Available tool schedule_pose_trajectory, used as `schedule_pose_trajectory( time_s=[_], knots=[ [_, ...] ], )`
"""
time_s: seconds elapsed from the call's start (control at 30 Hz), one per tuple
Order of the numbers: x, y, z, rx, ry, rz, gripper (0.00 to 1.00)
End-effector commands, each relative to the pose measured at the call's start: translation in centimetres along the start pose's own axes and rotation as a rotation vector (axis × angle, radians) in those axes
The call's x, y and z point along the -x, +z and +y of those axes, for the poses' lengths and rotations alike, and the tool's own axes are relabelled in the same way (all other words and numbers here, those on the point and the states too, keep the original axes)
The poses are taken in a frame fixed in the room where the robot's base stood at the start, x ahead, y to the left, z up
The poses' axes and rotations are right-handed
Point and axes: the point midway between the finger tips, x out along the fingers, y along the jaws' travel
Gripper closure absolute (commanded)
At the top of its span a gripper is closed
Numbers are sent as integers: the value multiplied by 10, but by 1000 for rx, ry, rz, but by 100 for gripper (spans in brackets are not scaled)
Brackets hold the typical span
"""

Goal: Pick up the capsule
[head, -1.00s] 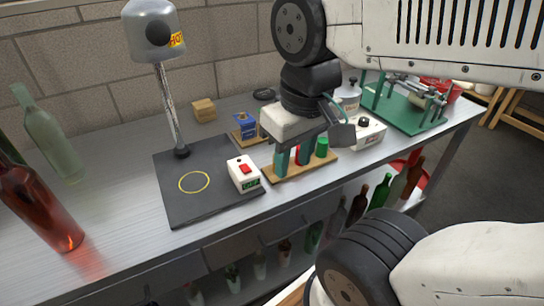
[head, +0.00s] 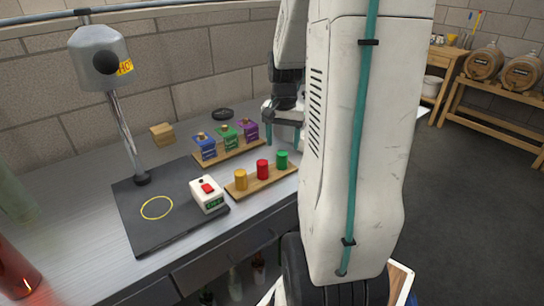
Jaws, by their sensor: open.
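A yellow capsule (head: 241,180), a red capsule (head: 262,169) and a green capsule (head: 282,159) stand upright in a row on a wooden strip (head: 264,184) on the steel bench. Which one is meant I cannot tell. My gripper (head: 285,138) is behind and right of the green capsule, near the right end of the row of boxes. It is open, with a teal finger showing. Part of it is hidden behind my own arm, and I see nothing held.
Blue (head: 205,148), green (head: 227,137) and purple (head: 247,130) boxes stand on a second strip behind the capsules. A white switch box (head: 207,196) sits on a dark mat (head: 150,232) under a grey heater head (head: 100,62). Bottles stand at the left edge. My arm hides the bench's right side.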

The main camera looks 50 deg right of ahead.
Motion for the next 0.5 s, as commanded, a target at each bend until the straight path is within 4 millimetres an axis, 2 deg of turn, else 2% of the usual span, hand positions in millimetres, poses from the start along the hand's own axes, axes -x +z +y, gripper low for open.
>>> schedule_pose_trajectory(
  time_s=[0.37,0.5],
  knots=[
    [-42,-6,0,-18,2,-4,39],
    [-64,-7,-4,-18,3,-6,39]
  ],
)
